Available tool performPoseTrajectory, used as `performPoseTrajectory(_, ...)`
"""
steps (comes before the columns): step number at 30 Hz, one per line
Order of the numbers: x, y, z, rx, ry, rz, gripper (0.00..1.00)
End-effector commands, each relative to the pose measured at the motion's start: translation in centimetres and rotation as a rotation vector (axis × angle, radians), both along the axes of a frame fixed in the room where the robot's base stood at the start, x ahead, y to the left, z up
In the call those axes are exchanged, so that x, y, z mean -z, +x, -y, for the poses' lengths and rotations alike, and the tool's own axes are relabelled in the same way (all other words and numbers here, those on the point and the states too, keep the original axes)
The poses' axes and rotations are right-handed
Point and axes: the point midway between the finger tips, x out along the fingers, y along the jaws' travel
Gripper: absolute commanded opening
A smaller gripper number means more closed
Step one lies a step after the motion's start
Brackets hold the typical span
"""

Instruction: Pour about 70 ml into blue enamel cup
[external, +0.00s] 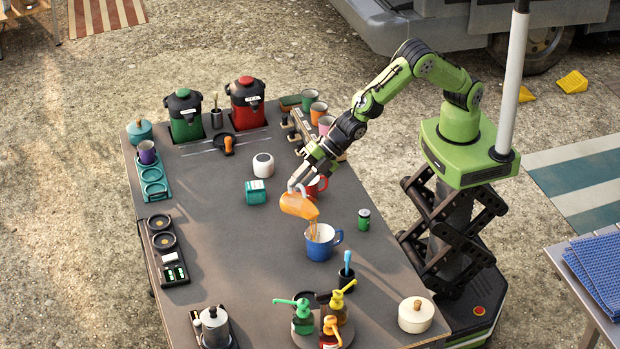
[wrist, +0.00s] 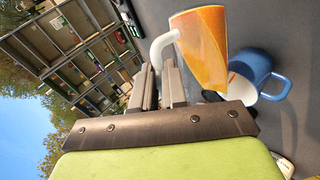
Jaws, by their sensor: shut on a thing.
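The blue enamel cup (external: 320,250) stands upright on the table, with a pale inside and its handle to the right. In the wrist view the cup (wrist: 256,68) is partly hidden behind the jug. My gripper (external: 300,182) is shut on the white handle of an orange-looking jug (external: 297,206). The jug is tilted above the cup, its mouth toward it. A thin orange stream runs from the jug down into the cup. In the wrist view my gripper (wrist: 165,75) grips the white handle beside the jug (wrist: 203,45). The level inside the cup is unclear.
A red mug (external: 317,187) stands behind the jug. A green can (external: 364,219) is right of the cup. A dark holder with a blue-handled tool (external: 346,280) and pump bottles (external: 303,318) stand in front.

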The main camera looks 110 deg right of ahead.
Motion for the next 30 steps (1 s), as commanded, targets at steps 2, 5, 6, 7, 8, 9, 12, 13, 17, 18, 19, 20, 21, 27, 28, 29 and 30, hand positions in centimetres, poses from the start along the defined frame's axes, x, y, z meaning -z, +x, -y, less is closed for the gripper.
performPoseTrajectory(2,-0.2,0.0,-0.3,-0.002,-0.003,0.004,0.00)
performPoseTrajectory(5,-0.2,-0.1,-0.5,-0.002,-0.007,0.006,0.00)
performPoseTrajectory(6,-0.2,-0.2,-0.7,-0.003,-0.008,0.007,0.00)
performPoseTrajectory(7,-0.2,-0.2,-0.6,-0.002,-0.009,0.007,0.00)
performPoseTrajectory(8,-0.2,-0.2,-0.7,-0.002,-0.012,0.008,0.00)
performPoseTrajectory(9,-0.2,-0.2,-0.7,-0.002,-0.013,0.008,0.00)
performPoseTrajectory(12,-0.3,-0.2,-0.8,-0.001,-0.019,0.010,0.00)
performPoseTrajectory(13,-0.3,-0.2,-0.8,-0.001,-0.020,0.011,0.00)
performPoseTrajectory(17,-0.4,-0.3,-1.0,-0.002,-0.028,0.013,0.00)
performPoseTrajectory(18,-0.4,-0.3,-1.0,-0.002,-0.030,0.014,0.00)
performPoseTrajectory(19,-0.4,-0.3,-1.0,-0.002,-0.031,0.015,0.00)
performPoseTrajectory(20,-0.4,-0.3,-1.1,-0.001,-0.034,0.015,0.00)
performPoseTrajectory(21,-0.4,-0.3,-1.1,-0.002,-0.037,0.016,0.00)
performPoseTrajectory(27,-0.6,-0.4,-1.2,0.000,-0.053,0.022,0.00)
performPoseTrajectory(28,-0.6,-0.4,-1.2,-0.001,-0.056,0.023,0.00)
performPoseTrajectory(29,-0.6,-0.4,-1.3,-0.002,-0.057,0.024,0.00)
performPoseTrajectory(30,-0.7,-0.4,-1.5,-0.003,-0.061,0.026,0.00)
